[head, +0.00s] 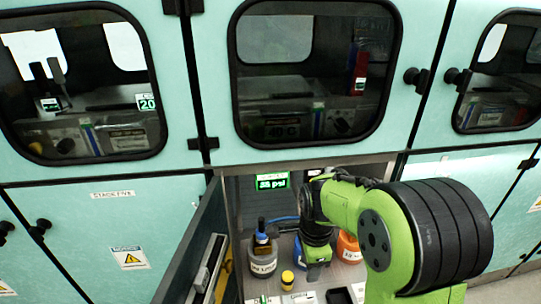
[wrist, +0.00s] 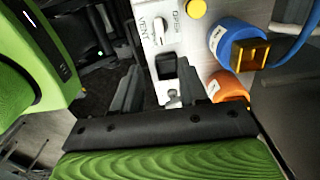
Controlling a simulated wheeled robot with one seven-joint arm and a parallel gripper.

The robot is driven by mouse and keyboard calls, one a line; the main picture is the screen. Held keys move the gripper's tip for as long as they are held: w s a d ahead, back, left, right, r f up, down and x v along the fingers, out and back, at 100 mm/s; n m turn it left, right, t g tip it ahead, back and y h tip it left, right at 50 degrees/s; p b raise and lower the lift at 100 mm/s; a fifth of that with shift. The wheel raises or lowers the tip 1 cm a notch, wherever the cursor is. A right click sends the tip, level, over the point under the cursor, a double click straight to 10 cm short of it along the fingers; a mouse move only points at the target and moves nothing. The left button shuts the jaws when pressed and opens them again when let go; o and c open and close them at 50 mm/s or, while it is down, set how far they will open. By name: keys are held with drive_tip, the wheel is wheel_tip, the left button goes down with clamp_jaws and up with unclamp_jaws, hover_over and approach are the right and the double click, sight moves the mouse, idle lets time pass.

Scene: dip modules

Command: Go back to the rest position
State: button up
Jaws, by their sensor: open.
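My gripper (wrist: 158,66) shows in the wrist view with its two dark fingers apart and nothing visible between them. Beyond the fingers is a pale panel (wrist: 148,14) marked OPEN and VENT, with a white lever and a dark square slot (wrist: 166,66). In the head view my green and black arm reaches into an open bay below the middle window. My fingers are hidden there behind the arm. A green display (head: 272,181) reading about 35 psi glows at the back of the bay.
In the bay stand a dark bottle with a blue collar (head: 262,252), a small yellow-topped item (head: 287,279), a blue container (wrist: 226,36) and an orange one (head: 348,248). An open door (head: 196,245) stands left of the bay. Closed teal cabinets with dark knobs flank it.

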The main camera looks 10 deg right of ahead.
drive_tip(key=s+r+n+t+p, duration=0.5)
drive_tip(key=s+r+n, duration=1.2)
drive_tip(key=r+n, duration=0.1)
drive_tip(key=shift+r+t+p, duration=0.3)
drive_tip(key=shift+r+p, duration=0.1)
